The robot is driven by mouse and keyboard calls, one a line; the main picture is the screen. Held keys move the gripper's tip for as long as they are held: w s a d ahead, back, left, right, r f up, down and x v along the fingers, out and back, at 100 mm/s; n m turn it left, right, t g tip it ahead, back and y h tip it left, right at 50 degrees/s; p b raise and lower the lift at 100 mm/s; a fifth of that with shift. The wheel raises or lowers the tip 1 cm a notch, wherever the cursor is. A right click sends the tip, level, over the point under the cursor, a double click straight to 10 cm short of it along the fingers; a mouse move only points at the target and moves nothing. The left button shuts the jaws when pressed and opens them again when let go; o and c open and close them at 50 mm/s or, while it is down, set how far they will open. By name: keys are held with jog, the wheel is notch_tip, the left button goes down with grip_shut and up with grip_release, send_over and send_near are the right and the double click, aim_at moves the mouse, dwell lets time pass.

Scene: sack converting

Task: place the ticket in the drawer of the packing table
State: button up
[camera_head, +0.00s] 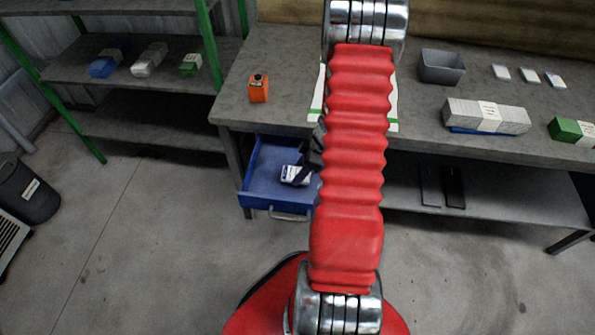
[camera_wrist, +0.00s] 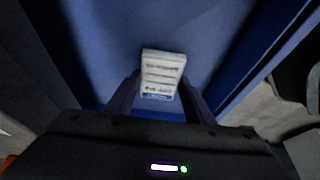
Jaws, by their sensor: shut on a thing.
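The ticket (camera_wrist: 163,70) is a small white card with printed lines and a blue band. In the wrist view it stands between the two dark fingers of my gripper (camera_wrist: 160,97), which is shut on it. The blue drawer (camera_head: 262,196) of the packing table (camera_head: 285,117) is pulled open. In the head view my gripper (camera_head: 301,173) and the ticket (camera_head: 291,175) are over or inside the drawer. Blue drawer surfaces surround the ticket in the wrist view. I cannot tell whether the ticket touches the drawer's floor. My red arm hides the drawer's right part.
On the table are an orange bottle (camera_head: 259,88), a grey bin (camera_head: 442,67), several small cards at the right (camera_head: 501,72) and a white stack (camera_head: 487,115). A green-framed shelf (camera_head: 150,92) stands left. A dark waste bin (camera_head: 28,190) is far left. The floor in front is clear.

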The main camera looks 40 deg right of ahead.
jog(key=shift+f, duration=0.3)
jog(key=o, duration=1.1)
jog(key=shift+r, duration=0.1)
jog(key=shift+r, duration=0.5)
jog(key=v, duration=1.2)
